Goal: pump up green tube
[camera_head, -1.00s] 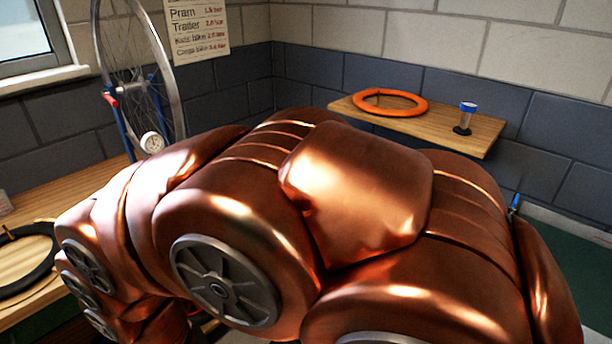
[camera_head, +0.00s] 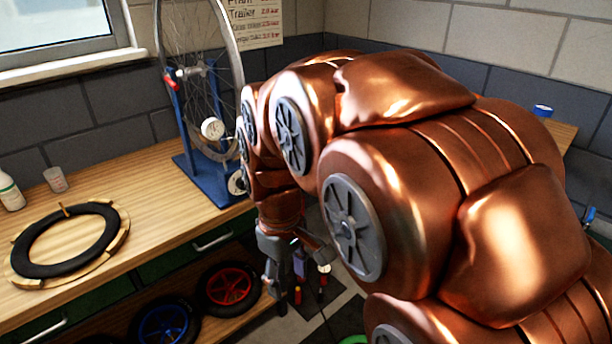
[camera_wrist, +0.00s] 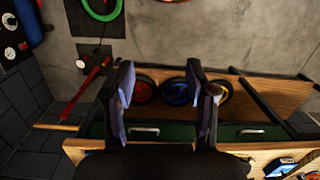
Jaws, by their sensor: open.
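A bright green ring, which looks like the green tube (camera_wrist: 101,12), lies on or near the dark mat at the top left of the wrist view. Its edge also shows at the bottom of the head view (camera_head: 353,340). A slim red upright thing with a wooden cross handle, probably a floor pump (camera_wrist: 84,92), stands left of my gripper in the wrist view. My gripper (camera_wrist: 160,66) is open and empty, fingers wide apart, over the floor. In the head view my gripper (camera_head: 297,268) hangs by the bench front, partly hidden by my arm.
A wooden bench (camera_head: 150,180) holds a black tube (camera_head: 40,265), a cup (camera_head: 55,179), a bottle and a blue wheel stand (camera_head: 200,170). Red (camera_head: 228,288) and blue (camera_head: 165,322) wheels sit on the low shelf. Grey floor (camera_wrist: 210,40) is open beyond the fingers.

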